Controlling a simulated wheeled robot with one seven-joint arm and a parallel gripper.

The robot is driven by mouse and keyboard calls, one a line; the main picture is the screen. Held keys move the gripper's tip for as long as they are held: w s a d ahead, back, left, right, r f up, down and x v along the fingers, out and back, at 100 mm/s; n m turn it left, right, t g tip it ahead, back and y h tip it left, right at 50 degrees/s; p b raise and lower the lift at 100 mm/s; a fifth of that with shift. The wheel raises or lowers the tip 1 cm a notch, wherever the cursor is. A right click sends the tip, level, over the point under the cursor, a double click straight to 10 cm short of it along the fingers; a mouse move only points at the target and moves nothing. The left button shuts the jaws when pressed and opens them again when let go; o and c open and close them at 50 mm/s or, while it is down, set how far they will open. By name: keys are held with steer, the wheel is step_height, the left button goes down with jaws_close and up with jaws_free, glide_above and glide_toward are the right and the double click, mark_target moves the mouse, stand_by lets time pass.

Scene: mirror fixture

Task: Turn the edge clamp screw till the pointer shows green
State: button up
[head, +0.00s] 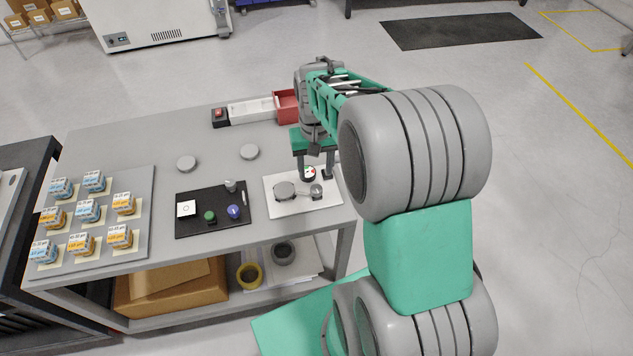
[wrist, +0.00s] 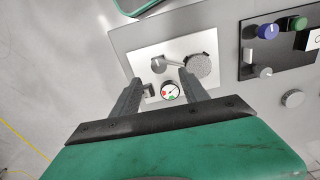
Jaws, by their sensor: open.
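The mirror fixture is a white plate (head: 275,206) on the grey table. It carries a round grey disc (head: 285,189), also in the wrist view (wrist: 200,66), and a small grey knob (wrist: 158,65), the clamp screw by its look, joined by a thin bar. A round white gauge (wrist: 170,91) with red and green patches sits near the plate's edge. Its dark pointer seems to lie off the green, but is too small to read surely. My gripper (wrist: 161,77) is open and empty, fingers spread either side of the gauge, with the knob just beyond the tips.
A black mat (head: 219,222) with a blue knob, a green knob and small parts lies left of the plate. A red bin (head: 287,105) stands at the back edge. A tray (head: 140,185) of several small boxes is far left.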

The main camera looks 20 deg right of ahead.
mark_target(317, 189)
step_height(317, 189, down, 8)
steer(key=shift+d+f+p, duration=0.1)
steer(key=shift+d+p, duration=0.05)
steer(key=shift+p, duration=0.4)
steer(key=shift+c, duration=0.3)
jaws_close()
